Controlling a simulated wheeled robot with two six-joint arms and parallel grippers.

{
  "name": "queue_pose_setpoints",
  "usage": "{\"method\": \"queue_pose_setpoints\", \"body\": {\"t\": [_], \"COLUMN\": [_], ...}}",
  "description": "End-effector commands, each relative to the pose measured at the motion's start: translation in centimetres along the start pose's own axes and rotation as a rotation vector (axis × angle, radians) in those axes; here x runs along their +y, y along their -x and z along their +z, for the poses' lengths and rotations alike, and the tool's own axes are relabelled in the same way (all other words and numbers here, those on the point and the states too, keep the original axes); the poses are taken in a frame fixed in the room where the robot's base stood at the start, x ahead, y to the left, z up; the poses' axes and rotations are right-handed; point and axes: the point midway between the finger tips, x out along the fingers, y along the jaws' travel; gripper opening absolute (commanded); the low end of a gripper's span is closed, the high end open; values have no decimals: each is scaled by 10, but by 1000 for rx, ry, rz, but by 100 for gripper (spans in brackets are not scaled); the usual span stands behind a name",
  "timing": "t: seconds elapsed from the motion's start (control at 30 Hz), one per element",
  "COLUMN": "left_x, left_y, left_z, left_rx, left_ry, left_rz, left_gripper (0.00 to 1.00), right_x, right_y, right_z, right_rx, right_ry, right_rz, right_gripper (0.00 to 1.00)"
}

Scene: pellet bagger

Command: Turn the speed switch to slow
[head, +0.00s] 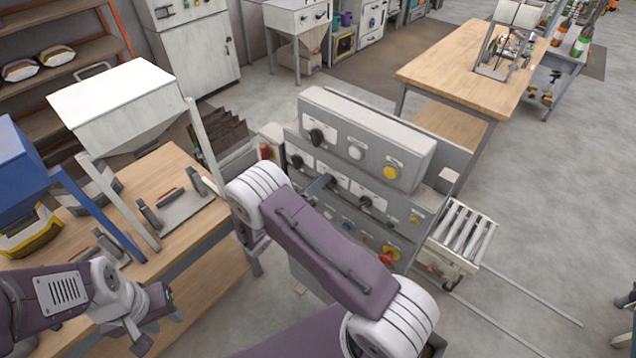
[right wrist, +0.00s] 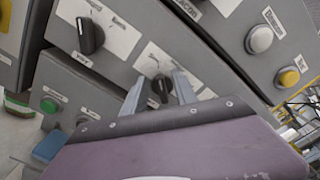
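The grey control panel (head: 345,180) stands in the middle of the head view with several black rotary switches. In the right wrist view, a black switch (right wrist: 160,88) on a white label sits between the two fingers of my right gripper (right wrist: 160,92). The fingers are apart; I cannot tell whether they touch it. Its label is too small to read. Another black switch (right wrist: 90,36) lies to its upper left. In the head view, my right forearm hides part of the panel's lower left. My left gripper (head: 160,332) looks open and empty, low at the left.
A red stop button (head: 387,257) and a yellow button (head: 390,173) are on the panel. A wooden bench (head: 160,175) stands left of it. A roller conveyor (head: 462,235) is at its right.

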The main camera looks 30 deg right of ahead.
Motion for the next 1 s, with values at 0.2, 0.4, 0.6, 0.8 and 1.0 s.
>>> {"method": "queue_pose_setpoints", "body": {"t": [0.2, 0.4, 0.6, 0.8, 1.0], "left_x": [0, 0, -1, -1, -1], "left_y": [0, -16, -30, -33, -32], "left_z": [0, 2, 3, 4, 3], "left_rx": [0, 0, 0, 0, 0], "left_ry": [0, 0, 0, 0, 0], "left_rz": [0, 0, 0, 0, 0], "left_gripper": [36, 36, 36, 36, 36], "right_x": [0, 5, 4, 1, 0], "right_y": [1, 31, 73, 90, 90], "right_z": [0, -2, -2, -1, 0], "right_rx": [0, -4, -3, 1, 1], "right_ry": [0, -3, -3, -1, 0], "right_rz": [1, 5, 3, 1, 1], "right_gripper": [34, 34, 34, 34, 34]}}
